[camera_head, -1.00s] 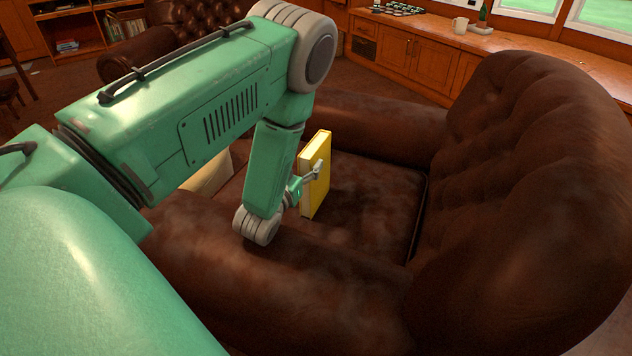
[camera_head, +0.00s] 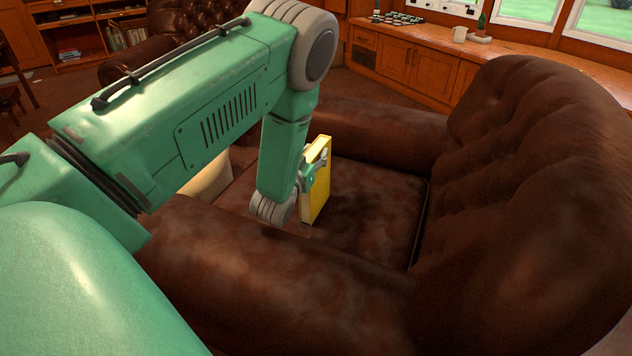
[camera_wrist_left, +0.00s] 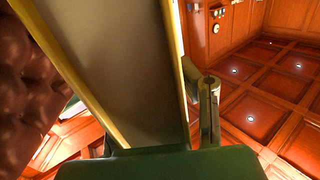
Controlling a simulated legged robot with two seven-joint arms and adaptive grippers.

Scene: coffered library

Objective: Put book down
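A yellow book (camera_head: 320,190) stands upright, on edge, over the seat of a brown leather armchair (camera_head: 375,205). My left gripper (camera_head: 316,170) is shut on the book, with one finger visible across its side. I cannot tell whether the book's lower edge touches the seat. In the left wrist view the book (camera_wrist_left: 115,75) fills the middle as a dark, yellow-edged slab. One finger of the left gripper (camera_wrist_left: 207,100) lies along its right side; the other finger is hidden. My right gripper is not in view.
The chair's near armrest (camera_head: 290,270), far armrest (camera_head: 375,122) and tufted backrest (camera_head: 550,170) surround the seat. The seat right of the book is clear. A wooden counter (camera_head: 520,52) with a white mug (camera_head: 460,34) stands behind.

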